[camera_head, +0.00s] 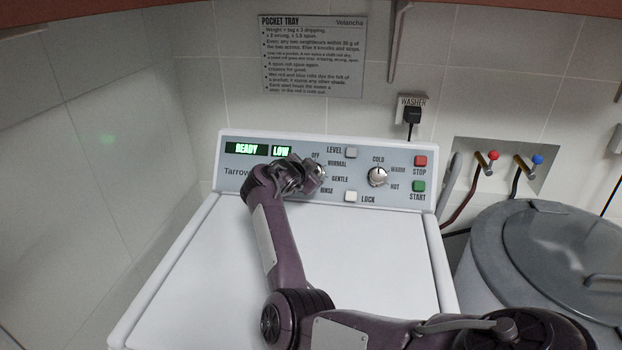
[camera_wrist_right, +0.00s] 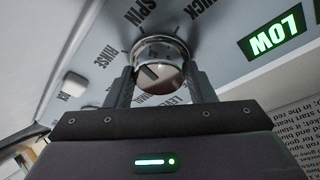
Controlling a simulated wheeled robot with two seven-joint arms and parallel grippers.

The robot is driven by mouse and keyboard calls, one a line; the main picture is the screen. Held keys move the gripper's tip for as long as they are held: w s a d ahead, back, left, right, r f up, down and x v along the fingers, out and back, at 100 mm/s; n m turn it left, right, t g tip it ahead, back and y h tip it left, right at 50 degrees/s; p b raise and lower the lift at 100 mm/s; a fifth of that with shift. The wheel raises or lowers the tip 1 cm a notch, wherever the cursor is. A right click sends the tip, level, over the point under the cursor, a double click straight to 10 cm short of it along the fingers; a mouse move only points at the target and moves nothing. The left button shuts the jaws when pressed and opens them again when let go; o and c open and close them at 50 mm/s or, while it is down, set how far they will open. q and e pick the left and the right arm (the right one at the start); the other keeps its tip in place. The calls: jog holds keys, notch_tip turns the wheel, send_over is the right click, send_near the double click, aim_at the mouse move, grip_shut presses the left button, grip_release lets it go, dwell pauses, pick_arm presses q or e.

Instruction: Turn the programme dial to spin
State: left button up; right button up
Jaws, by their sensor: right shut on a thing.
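The programme dial (camera_wrist_right: 160,60) is a round silver knob on the washer's control panel, with a dark mark on its face. In the wrist view it sits between the two fingers of my right gripper (camera_wrist_right: 161,80), which is shut on it. SPIN, RINSE and QUICK are printed around it; I cannot tell exactly which label the mark points at. In the head view my right gripper (camera_head: 304,174) covers much of the dial (camera_head: 319,171), and the labels on its left side are hidden. My left gripper is not in view.
The washer's displays (camera_head: 246,149) read READY and LOW. A second dial (camera_head: 377,177), LEVEL button (camera_head: 351,153), LOCK button (camera_head: 351,197), red STOP (camera_head: 420,161) and green START (camera_head: 418,187) lie to the right. A lidded grey bin (camera_head: 560,240) stands at right. The white lid is otherwise clear.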

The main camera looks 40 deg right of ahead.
jog(key=shift+m+g+b, duration=0.3)
jog(key=shift+m+b, duration=0.25)
jog(key=shift+m, duration=0.55)
jog(key=o, duration=1)
jog(key=shift+c, duration=0.2)
jog(key=shift+a, duration=0.1)
jog(key=b+v, duration=0.1)
jog(key=v, duration=0.6)
jog(key=shift+s+a+r, duration=0.15)
jog(key=shift+a+r, duration=0.05)
jog(key=shift+r, duration=0.05)
